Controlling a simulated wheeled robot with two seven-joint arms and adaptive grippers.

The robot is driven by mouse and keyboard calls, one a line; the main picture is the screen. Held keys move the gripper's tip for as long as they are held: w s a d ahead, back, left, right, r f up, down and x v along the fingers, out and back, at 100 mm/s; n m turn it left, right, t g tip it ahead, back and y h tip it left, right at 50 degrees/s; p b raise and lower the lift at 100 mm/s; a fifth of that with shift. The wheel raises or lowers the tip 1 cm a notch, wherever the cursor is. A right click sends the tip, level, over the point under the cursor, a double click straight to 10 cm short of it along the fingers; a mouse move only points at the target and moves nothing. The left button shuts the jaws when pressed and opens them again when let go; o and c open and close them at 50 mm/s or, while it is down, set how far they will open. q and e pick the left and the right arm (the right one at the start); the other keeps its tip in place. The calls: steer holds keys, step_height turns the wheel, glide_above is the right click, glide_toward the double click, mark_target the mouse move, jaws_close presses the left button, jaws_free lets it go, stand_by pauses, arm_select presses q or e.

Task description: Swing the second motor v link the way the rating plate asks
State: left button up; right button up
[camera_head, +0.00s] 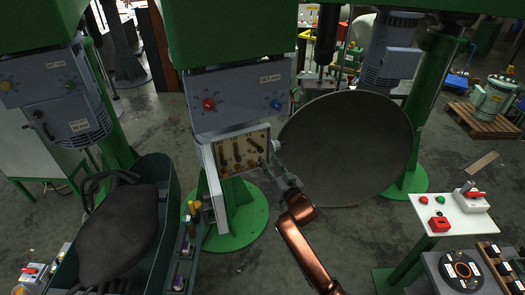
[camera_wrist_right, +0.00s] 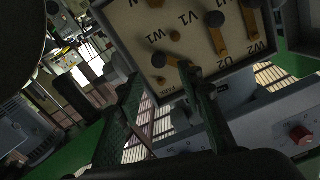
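The open terminal box (camera_head: 243,153) in the middle of the head view has a cream board with brass links and dark knobs. In the right wrist view the board (camera_wrist_right: 140,22) shows the labels W1, V1, U2 and W2. One link (camera_wrist_right: 221,38) has its knob near the board's middle, and another link (camera_wrist_right: 250,18) lies right of it. A third knob (camera_wrist_right: 158,60) sits low, near the fingertips. Which one is the v link I cannot tell. My right gripper (camera_head: 268,168) is at the box's lower right; its fingers (camera_wrist_right: 160,75) are apart with nothing clearly held. My left gripper is not in view.
A grey panel (camera_head: 238,92) with red and blue knobs is above the box, whose open door (camera_head: 215,188) hangs at left. A large dark disc (camera_head: 345,150) stands close right of my arm. A green trough (camera_head: 170,195) with a dark sack is at left.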

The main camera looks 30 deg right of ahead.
mark_target(261, 151)
steer(key=w, duration=0.2)
steer(key=w+p, duration=0.1)
steer(key=w, duration=0.3)
steer(key=shift+w+d+f, duration=0.1)
steer(key=shift+w+d, duration=0.2)
steer(key=shift+d, duration=0.05)
steer(key=shift+c, duration=0.7)
jaws_close()
